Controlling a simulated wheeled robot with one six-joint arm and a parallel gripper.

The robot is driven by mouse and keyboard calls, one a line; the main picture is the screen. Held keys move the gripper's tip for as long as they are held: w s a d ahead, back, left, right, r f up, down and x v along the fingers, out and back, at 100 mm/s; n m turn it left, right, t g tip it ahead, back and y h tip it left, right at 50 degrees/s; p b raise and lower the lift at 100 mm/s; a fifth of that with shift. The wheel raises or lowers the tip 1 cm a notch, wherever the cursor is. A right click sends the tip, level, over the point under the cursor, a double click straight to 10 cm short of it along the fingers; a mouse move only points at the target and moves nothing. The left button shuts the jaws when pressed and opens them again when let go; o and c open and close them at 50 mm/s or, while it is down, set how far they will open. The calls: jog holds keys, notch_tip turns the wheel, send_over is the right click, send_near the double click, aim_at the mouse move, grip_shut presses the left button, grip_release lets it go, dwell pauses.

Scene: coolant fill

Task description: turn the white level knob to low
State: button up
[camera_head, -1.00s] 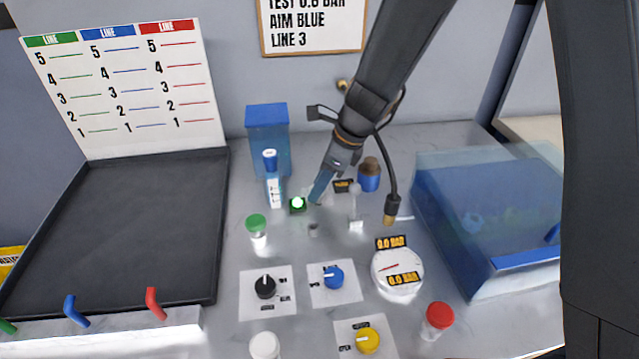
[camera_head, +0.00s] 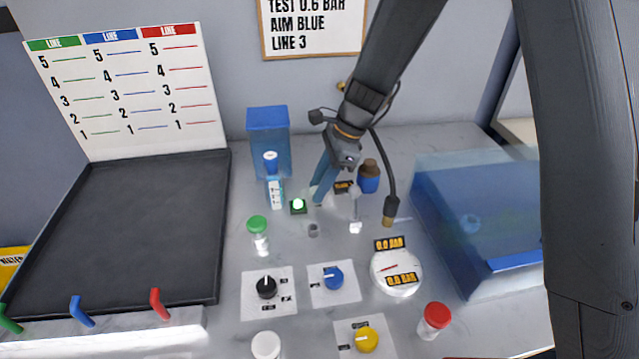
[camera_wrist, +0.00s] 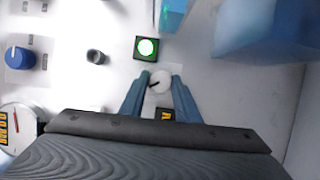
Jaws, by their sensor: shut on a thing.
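The white level knob (camera_wrist: 160,82) shows in the wrist view between my two blue fingertips, with a dark pointer line on its top. My gripper (camera_wrist: 159,84) is shut on it, one finger at each side. A dark label with yellow lettering (camera_wrist: 165,114) lies beside the knob, partly hidden by my gripper body. In the head view my gripper (camera_head: 319,196) reaches down to the knob, which is mostly hidden by the fingers. Part of the label (camera_head: 343,187) shows just right of them. I cannot read which setting the pointer faces.
A green lit button (camera_head: 298,205) is close left of the knob. A blue-capped bottle (camera_head: 273,185), a brown-topped blue jar (camera_head: 369,177) and a dark hose (camera_head: 389,190) stand near. Black, blue and yellow knobs and a gauge (camera_head: 397,272) are nearer. A blue bin (camera_head: 480,220) is right.

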jog(key=n+g, duration=0.1)
jog(key=n, duration=0.2)
jog(key=shift+w+a+n+h, duration=0.1)
jog(key=shift+n+h, duration=0.2)
jog(key=shift+n, duration=0.1)
jog(key=n+g+h, duration=0.1)
jog(key=n, duration=0.2)
jog(key=shift+w+a+n, duration=0.1)
jog(key=shift+n, duration=0.2)
jog(key=n+h, duration=0.1)
jog(key=n, duration=0.2)
jog(key=n+g+h, duration=0.1)
jog(key=n, duration=0.2)
jog(key=shift+a, duration=0.15)
jog(key=shift+n, duration=0.4)
jog(key=o, duration=1)
jog(key=shift+o, duration=0.2)
jog(key=shift+w+r, duration=0.1)
jog(key=b+v, duration=0.2)
jog(key=v, duration=0.5)
jog(key=shift+w+r+b, duration=0.2)
jog(key=shift+r+b, duration=0.1)
